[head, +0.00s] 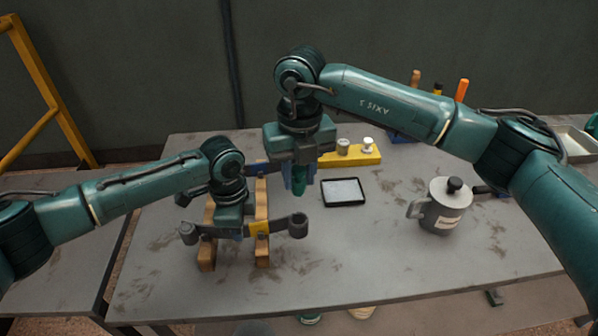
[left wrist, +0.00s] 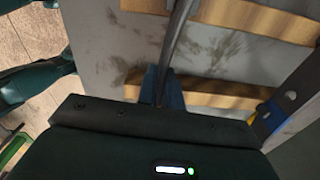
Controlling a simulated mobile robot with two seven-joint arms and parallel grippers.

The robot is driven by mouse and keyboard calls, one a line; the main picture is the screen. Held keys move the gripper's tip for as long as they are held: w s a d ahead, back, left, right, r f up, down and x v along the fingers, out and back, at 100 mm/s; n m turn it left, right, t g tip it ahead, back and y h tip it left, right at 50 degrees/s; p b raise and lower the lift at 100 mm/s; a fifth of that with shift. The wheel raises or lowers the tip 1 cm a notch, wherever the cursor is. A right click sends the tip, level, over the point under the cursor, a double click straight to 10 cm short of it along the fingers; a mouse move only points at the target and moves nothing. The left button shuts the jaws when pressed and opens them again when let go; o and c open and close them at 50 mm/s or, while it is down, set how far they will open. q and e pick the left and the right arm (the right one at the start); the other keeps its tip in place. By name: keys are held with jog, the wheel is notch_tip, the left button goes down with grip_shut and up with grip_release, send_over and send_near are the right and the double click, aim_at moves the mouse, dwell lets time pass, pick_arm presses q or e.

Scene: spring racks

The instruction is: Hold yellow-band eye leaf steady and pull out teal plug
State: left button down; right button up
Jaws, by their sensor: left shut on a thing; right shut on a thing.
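The yellow-band eye leaf (head: 277,226) is a dark curved strip lying across two wooden rails, with a round eye at its right end. My left gripper (head: 237,234) is shut on it, left of the yellow band. In the left wrist view, the blue fingertips (left wrist: 162,88) pinch the grey strip (left wrist: 181,40). My right gripper (head: 300,182) points down with its blue fingers shut on the teal plug (head: 299,184). The plug appears upright above the eye, with a visible gap between them. The inside of the eye is too small to make out.
Wooden rails (head: 206,254) stand under the leaf. Another leaf with a blue band (left wrist: 267,112) lies near in the left wrist view. The front right tabletop is clear.

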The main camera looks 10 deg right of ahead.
pick_arm(q)
jog(key=shift+w+r, duration=0.1)
jog(key=c, duration=1.5)
grip_release()
